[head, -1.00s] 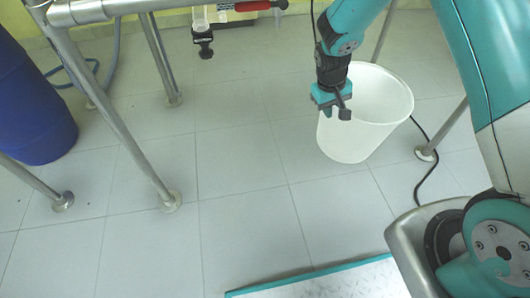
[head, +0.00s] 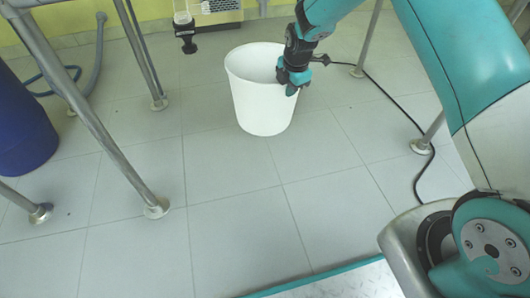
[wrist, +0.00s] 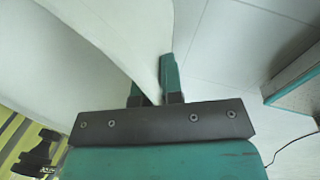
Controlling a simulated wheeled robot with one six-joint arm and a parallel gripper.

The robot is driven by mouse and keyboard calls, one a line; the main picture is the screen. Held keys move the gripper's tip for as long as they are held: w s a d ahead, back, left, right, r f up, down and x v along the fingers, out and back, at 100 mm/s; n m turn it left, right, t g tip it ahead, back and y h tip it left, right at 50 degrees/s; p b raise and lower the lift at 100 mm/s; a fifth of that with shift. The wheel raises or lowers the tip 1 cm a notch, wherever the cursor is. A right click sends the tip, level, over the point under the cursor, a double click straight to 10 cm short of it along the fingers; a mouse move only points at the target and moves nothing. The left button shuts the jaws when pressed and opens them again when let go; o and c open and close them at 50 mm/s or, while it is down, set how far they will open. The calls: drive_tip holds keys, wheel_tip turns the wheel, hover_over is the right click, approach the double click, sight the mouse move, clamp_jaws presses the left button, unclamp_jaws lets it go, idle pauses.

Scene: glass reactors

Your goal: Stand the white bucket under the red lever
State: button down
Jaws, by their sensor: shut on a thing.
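The white bucket (head: 258,100) is upright below and to the right of the black outlet. My gripper (head: 291,80) is shut on its right rim. I cannot tell whether its bottom touches the floor. In the wrist view the bucket wall (wrist: 125,30) runs between the fingers of my gripper (wrist: 158,82). The red lever is out of view; below its place hangs a black outlet fitting (head: 187,40), which also seems to show in the wrist view (wrist: 38,152).
Metal frame legs (head: 100,130) stand to the left, with a blue drum (head: 22,125) beyond. Another leg (head: 432,132) is at the right, near a black cable (head: 418,185). A teal-edged platform (head: 330,278) lies in front. The floor (head: 225,200) between is clear.

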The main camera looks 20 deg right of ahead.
drive_tip(key=shift+w+f+n, duration=0.2)
drive_tip(key=shift+f+n, duration=0.05)
drive_tip(key=shift+n, duration=0.05)
wheel_tip(320, 180, down, 20)
drive_tip(key=b, duration=1)
drive_tip(key=shift+r+b, duration=0.15)
drive_tip(key=shift+b, duration=0.15)
drive_tip(key=c, duration=1.3)
unclamp_jaws()
drive_tip(key=shift+a, duration=0.1)
drive_tip(key=shift+o, duration=0.2)
